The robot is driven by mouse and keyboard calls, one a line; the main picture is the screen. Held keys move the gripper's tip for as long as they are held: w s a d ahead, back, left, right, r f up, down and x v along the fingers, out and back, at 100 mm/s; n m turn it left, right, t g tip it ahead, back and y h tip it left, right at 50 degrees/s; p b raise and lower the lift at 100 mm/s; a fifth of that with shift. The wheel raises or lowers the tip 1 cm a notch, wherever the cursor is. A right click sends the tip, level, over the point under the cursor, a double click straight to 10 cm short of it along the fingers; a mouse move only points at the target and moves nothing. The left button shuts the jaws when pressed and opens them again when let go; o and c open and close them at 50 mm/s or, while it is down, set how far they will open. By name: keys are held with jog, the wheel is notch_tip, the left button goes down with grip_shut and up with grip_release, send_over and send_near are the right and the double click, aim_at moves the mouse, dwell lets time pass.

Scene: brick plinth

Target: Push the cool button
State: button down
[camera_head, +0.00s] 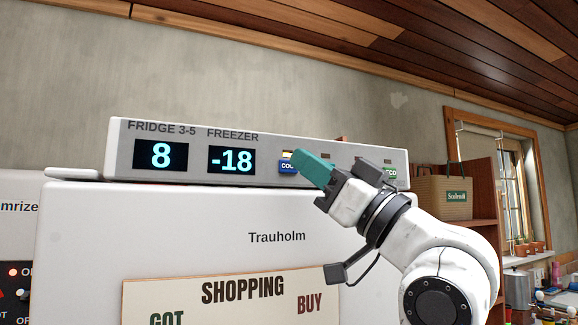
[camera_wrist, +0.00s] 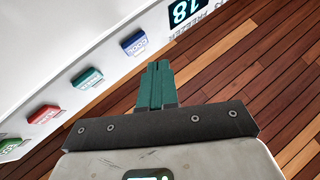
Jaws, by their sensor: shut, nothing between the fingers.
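The blue cool button (camera_head: 286,168) is on the front of the white control panel on top of the fridge. In the head view my gripper (camera_head: 298,158) covers its right part. A small pale yellow lamp (camera_head: 287,155) shows above it. In the wrist view the blue button (camera_wrist: 134,43) is fully visible, up and left of my gripper (camera_wrist: 155,66). My teal fingers are shut with nothing between them. Their tips look apart from the button in the wrist view.
Teal (camera_wrist: 88,78), red (camera_wrist: 44,114) and green (camera_wrist: 10,145) buttons follow along the panel. The display (camera_head: 161,155) reads 8 and the freezer display (camera_head: 232,160) reads -18. A shopping sign (camera_head: 240,285) hangs on the fridge door (camera_head: 200,220). A shelf with a bag (camera_head: 440,199) stands right.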

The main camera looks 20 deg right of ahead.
jog(key=shift+s, duration=2.2)
